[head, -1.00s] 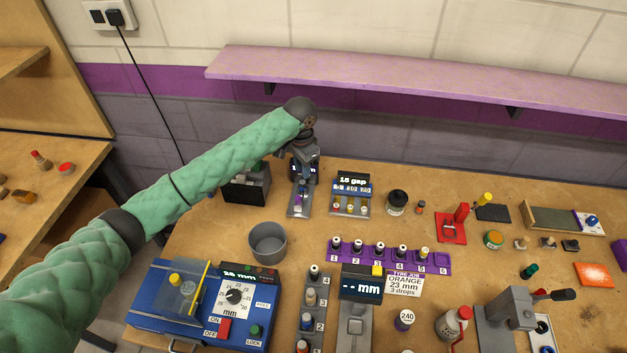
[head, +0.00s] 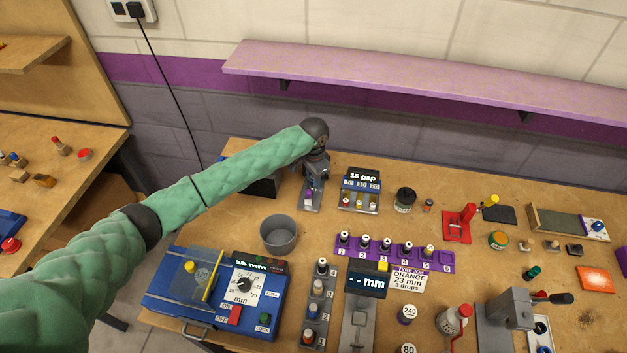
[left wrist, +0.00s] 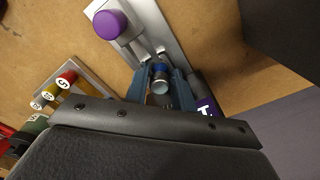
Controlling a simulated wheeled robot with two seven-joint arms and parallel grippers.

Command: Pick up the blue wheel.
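In the left wrist view a small round part with a blue band and a silver-grey face (left wrist: 160,78) sits between the fingers of my left gripper (left wrist: 161,92). It looks like the blue wheel. The fingers flank it closely; whether they touch it is unclear. It is at a grey stand plate (left wrist: 165,22) that also bears a purple knob (left wrist: 110,24). In the head view my left gripper (head: 316,180) points down over this stand (head: 309,207) at the back of the bench, and hides the blue part. My right gripper is not in view.
Beside the stand are a "15 gap" display rack (head: 360,188) and a dark box (head: 262,186). A grey bin (head: 278,234), a purple numbered rack (head: 395,256) and a blue machine (head: 165,290) stand nearer. A pink shelf (head: 420,82) overhangs the back.

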